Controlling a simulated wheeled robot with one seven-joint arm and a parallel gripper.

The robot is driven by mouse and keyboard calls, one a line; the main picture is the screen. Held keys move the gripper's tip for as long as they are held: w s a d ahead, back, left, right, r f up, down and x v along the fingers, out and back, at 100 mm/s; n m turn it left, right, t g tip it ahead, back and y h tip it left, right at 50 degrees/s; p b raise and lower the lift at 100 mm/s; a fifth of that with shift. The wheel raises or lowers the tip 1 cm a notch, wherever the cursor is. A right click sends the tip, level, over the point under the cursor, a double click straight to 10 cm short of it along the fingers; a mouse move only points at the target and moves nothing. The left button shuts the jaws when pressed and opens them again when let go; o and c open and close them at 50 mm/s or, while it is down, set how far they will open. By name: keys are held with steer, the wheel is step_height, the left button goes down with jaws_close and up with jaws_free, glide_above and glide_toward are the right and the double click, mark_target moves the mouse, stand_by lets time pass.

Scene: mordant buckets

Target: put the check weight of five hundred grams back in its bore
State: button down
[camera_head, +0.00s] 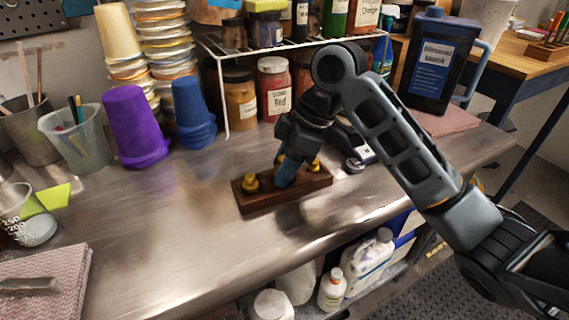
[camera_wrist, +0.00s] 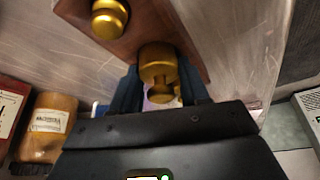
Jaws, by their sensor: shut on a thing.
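The dark wooden weight block (camera_head: 300,195) lies on the steel bench. A brass weight (camera_head: 251,182) with a knob stands at its left end, and another brass weight (camera_head: 314,165) shows towards its right end. My gripper (camera_head: 284,178) points down at the block between them. In the wrist view a brass knobbed weight (camera_wrist: 158,65) sits between my fingers (camera_wrist: 158,92), which are shut on it. A second brass weight (camera_wrist: 109,18) stands on the block beside it. The held weight's foot and any bore under it are hidden, so I cannot tell how it is seated.
A small scale-like device with a round silver part (camera_head: 355,166) lies just right of the block. A purple cup (camera_head: 136,128), a blue cup stack (camera_head: 193,115) and a wire rack (camera_head: 224,105) with jars stand behind. The bench front left of the block is clear.

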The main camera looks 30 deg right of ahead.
steer(key=c, duration=0.6)
jaws_free()
steer(key=shift+s+f, duration=0.15)
steer(key=shift+f, duration=0.75)
steer(key=shift+o, duration=0.2)
steer(key=shift+r, duration=0.5)
steer(key=p+v, duration=0.1)
steer(key=v, duration=1.2)
steer(key=shift+w+a, duration=0.15)
steer(key=shift+w, duration=0.2)
